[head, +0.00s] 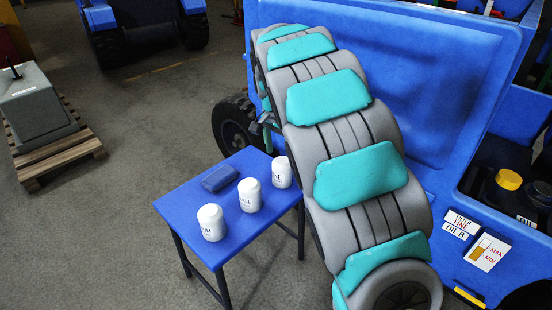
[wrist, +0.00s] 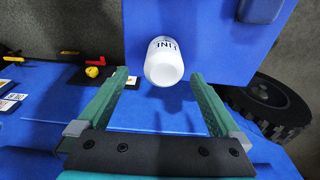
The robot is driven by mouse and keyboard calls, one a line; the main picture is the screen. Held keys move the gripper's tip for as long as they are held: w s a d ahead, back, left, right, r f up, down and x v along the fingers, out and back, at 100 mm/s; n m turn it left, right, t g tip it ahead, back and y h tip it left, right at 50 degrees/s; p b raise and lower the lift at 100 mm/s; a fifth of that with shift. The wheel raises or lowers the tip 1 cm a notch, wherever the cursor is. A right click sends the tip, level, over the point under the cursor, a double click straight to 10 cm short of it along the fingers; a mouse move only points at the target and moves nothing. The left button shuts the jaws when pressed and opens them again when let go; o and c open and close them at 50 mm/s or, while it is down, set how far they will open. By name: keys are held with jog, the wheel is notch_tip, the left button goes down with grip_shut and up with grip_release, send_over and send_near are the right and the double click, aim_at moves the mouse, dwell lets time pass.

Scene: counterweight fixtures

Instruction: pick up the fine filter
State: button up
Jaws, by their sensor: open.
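Three white cylindrical filters stand on a small blue table (head: 184,210) in the head view. The right one, the fine filter (head: 282,172), shows only the end of its label, beside my arm. The middle one (head: 250,195) and the left one (head: 211,222) have partly legible labels. In the wrist view, a white filter (wrist: 164,62) with an upside-down label that seems to read FINE shows at the opening of my gripper (wrist: 159,76). The green fingers are apart on either side of it, with no visible contact.
A dark blue block (head: 220,178) lies on the table behind the filters. A blue machine (head: 430,110) with a tyre (head: 236,128) stands close on the right. Open floor lies left of the table.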

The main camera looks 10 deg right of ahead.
aim_at(283, 169)
jog(key=shift+w+a+f, duration=0.1)
jog(key=shift+w+f, duration=0.05)
jog(key=shift+w, duration=0.3)
jog(key=shift+f, duration=0.3)
jog(key=shift+w+d+f, duration=0.1)
jog(key=shift+d+f, duration=0.1)
jog(key=shift+f, duration=0.95)
jog(key=shift+w+d+f, duration=0.1)
jog(key=shift+d+f, duration=0.15)
jog(key=shift+f, duration=0.9)
jog(key=shift+w+d+f, duration=0.1)
jog(key=shift+d+f, duration=0.1)
jog(key=shift+f, duration=0.95)
grip_shut()
